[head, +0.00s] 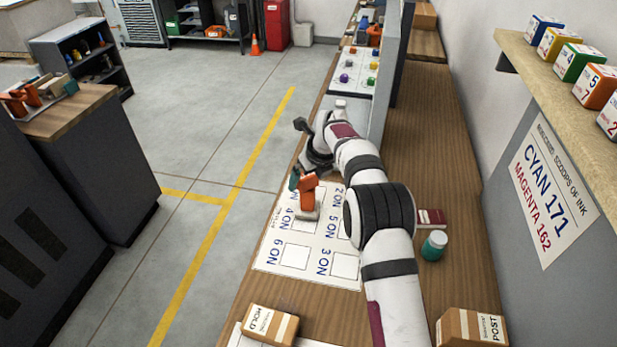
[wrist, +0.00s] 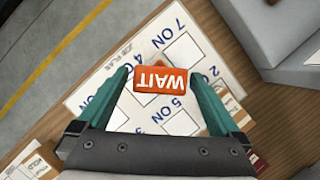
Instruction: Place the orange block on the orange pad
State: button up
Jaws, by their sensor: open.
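The orange block (wrist: 161,86) has a white WAIT label on its face in the wrist view. In the head view it (head: 308,196) stands over the white numbered sheet (head: 262,262), near the 4 ON square. My gripper (wrist: 159,75) is open, with one teal finger on each side of the block. In the head view my gripper (head: 301,182) is at the block, partly hidden by it and by my arm. I cannot tell if either finger touches the block. I cannot make out an orange pad in either view.
A teal-bodied jar (head: 433,246) and a red and white box (head: 431,219) stand right of my arm. Numbered cubes (head: 597,87) line the right shelf. Several small coloured pieces lie on a farther white board (head: 350,95).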

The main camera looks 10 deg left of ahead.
jog(key=shift+r, duration=0.1)
jog(key=v, duration=1.1)
jog(key=s+d+r+n, duration=0.5)
jog(key=s+d+r, duration=0.1)
jog(key=s+d, duration=0.15)
jog(key=s+d+f+n+g, duration=0.1)
jog(key=s+d+n, duration=0.2)
jog(key=s, duration=0.8)
jog(key=s+d+f+n+g+h, duration=0.1)
jog(key=s+d+n, duration=0.3)
jog(key=s+n, duration=0.4)
jog(key=s+d+f+n+g, duration=0.1)
jog(key=s+d+f+n, duration=0.2)
jog(key=s, duration=1.2)
jog(key=n, duration=0.2)
jog(key=shift+s+d+n, duration=0.15)
jog(key=shift+n, duration=0.15)
